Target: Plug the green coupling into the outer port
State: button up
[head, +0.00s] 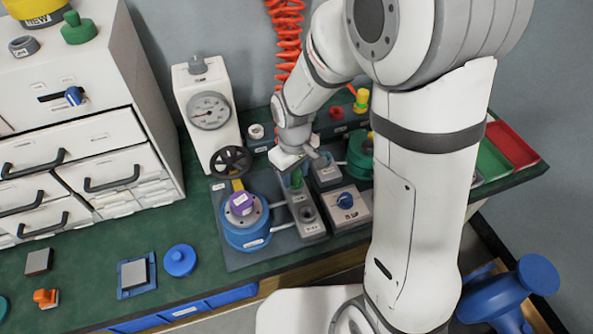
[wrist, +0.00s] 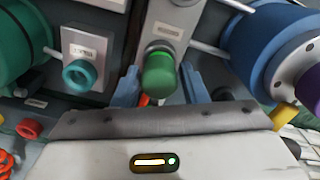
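The green coupling (wrist: 159,75) stands between my gripper's two blue fingers in the wrist view. My gripper (wrist: 159,82) is open around it, with a narrow gap on each side. In the head view the green coupling (head: 296,180) shows just below my gripper (head: 291,164), at the far end of a grey port block (head: 314,229). A metal ring shows behind the coupling in the wrist view; I cannot tell whether the coupling sits fully in it. An empty round port (head: 307,214) is at the near end of the block.
A blue cylinder (head: 246,236) with a purple top (head: 242,204) stands left of the block. A switch box (head: 346,206) with a blue knob is to its right. A gauge (head: 209,111) and a black handwheel (head: 231,162) are behind left. Drawers (head: 75,150) stand far left.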

jog(key=o, duration=0.4)
jog(key=shift+c, duration=0.2)
notch_tip(320, 180, up, 8)
jog(key=shift+f+p, duration=0.1)
jog(key=shift+p, duration=0.85)
jog(key=s+d+r+m+t+p, duration=0.1)
jog(key=s+d+r+m+p, duration=0.2)
jog(key=s+d+r+p, duration=0.3)
jog(key=s+d+r+m+t+p, duration=0.1)
jog(key=s+d+r+m+p, duration=0.3)
jog(key=r, duration=1.3)
jog(key=s+d+p, duration=0.2)
jog(key=p, duration=0.2)
jog(key=shift+d+r+m, duration=0.25)
jog(key=shift+d+m, duration=0.05)
jog(key=shift+d, duration=0.05)
